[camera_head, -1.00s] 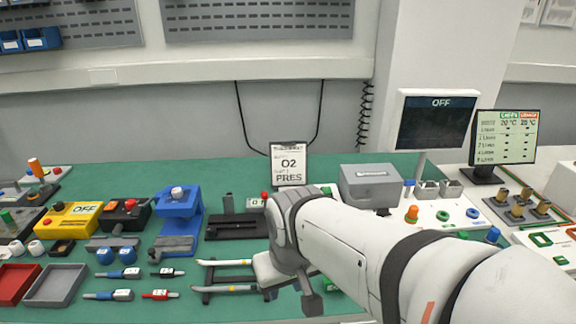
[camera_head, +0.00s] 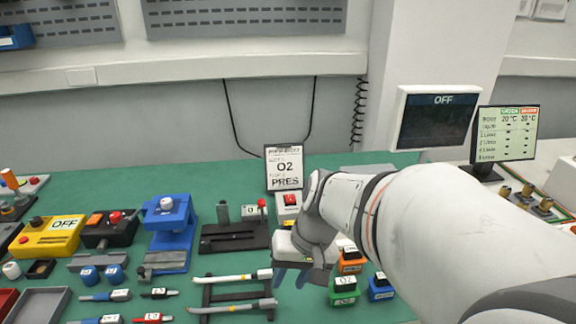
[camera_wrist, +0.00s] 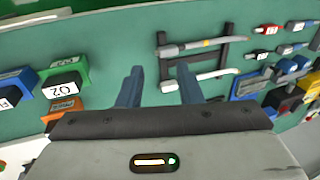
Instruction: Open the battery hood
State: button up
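I cannot pick out a battery hood for certain. A grey box-like cover (camera_head: 367,169) at the back right of the table shows only as a thin top edge; my arm hides the rest. My gripper (camera_head: 291,277) hangs over the green table in front of the O2 sign, with its fingers pointing down. In the wrist view its two blue fingers (camera_wrist: 160,88) stand apart with nothing between them, so it is open and empty. The cover does not show in the wrist view.
A rack with two light handles (camera_head: 235,295) lies left of my gripper. Green (camera_head: 344,290), orange (camera_head: 352,262) and blue (camera_head: 380,288) labelled blocks stand to its right. The O2 sign (camera_head: 285,167) and dark monitor (camera_head: 435,117) stand behind.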

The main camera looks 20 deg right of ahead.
jog(key=w+d+f+m+t+y+b, duration=0.1)
jog(key=w+d+m+t+y, duration=0.1)
jog(key=w+d+m+t, duration=0.4)
jog(key=w+d+f+m+t+y+b, duration=0.1)
jog(key=w+d+m+t+y, duration=0.2)
jog(key=d, duration=0.5)
jog(key=d+f+m+t+h, duration=0.2)
jog(key=d+m+t+h, duration=0.35)
jog(key=d, duration=1.25)
jog(key=shift+g, duration=0.25)
jog(key=x, duration=0.7)
jog(key=shift+w+a+r+p, duration=0.2)
jog(key=shift+w+a+p, duration=0.1)
jog(key=shift+w+p, duration=0.1)
grip_shut()
